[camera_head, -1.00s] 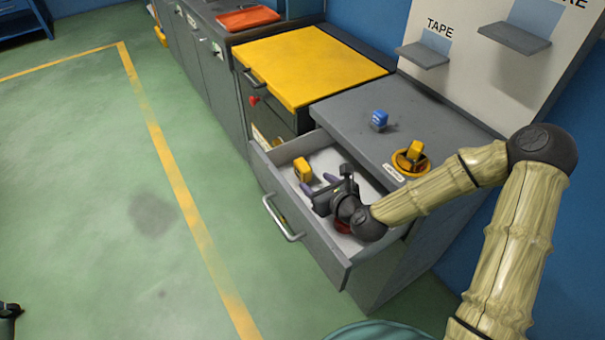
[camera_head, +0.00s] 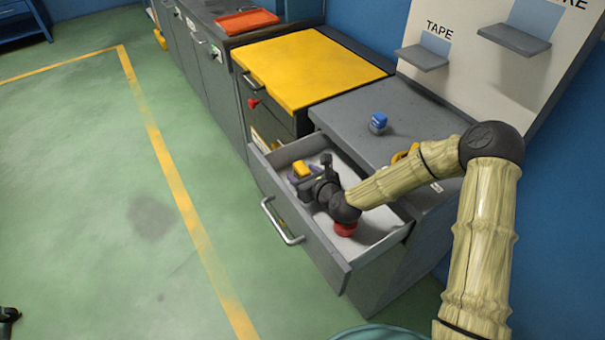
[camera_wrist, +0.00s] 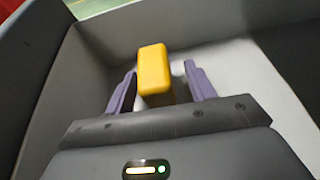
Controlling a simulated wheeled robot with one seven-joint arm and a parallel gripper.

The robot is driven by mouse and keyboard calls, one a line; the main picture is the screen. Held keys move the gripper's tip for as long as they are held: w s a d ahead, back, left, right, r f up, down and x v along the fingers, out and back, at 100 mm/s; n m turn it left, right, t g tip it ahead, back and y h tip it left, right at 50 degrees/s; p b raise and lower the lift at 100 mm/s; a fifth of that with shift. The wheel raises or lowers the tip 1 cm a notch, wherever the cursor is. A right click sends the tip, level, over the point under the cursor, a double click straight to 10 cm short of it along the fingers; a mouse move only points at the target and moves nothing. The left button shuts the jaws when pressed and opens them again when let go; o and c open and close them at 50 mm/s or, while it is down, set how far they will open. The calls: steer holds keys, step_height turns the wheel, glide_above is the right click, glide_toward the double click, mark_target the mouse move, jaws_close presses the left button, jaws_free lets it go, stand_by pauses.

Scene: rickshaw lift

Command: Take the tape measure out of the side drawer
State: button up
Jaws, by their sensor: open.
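The yellow tape measure (camera_head: 301,169) stands in the open side drawer (camera_head: 272,214), toward its far left end. In the wrist view the yellow tape measure (camera_wrist: 154,72) sits between the two purple fingers of my gripper (camera_wrist: 160,82), with a gap showing on each side. My gripper (camera_head: 299,178) is open and reaches down inside the drawer. In the head view, my gripper partly hides the tape measure. I cannot tell whether the fingers touch it.
A red round object (camera_head: 345,228) lies in the drawer below my wrist. A blue object (camera_head: 378,122) and a yellow object (camera_head: 405,153), partly behind my arm, are on the grey cabinet top (camera_head: 345,110). Drawer walls surround my gripper. A wall shelf (camera_head: 424,56) is marked TAPE.

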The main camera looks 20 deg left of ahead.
mark_target(301, 166)
steer(key=shift+w+a+f, duration=0.25)
steer(key=shift+w+a, duration=0.1)
steer(key=shift+a, duration=0.35)
steer(key=shift+w+d, duration=0.1)
steer(key=shift+d, duration=0.1)
steer(key=c, duration=1.1)
step_height(301, 166, up, 10)
steer(key=shift+p, duration=0.65)
steer(key=shift+c, duration=0.2)
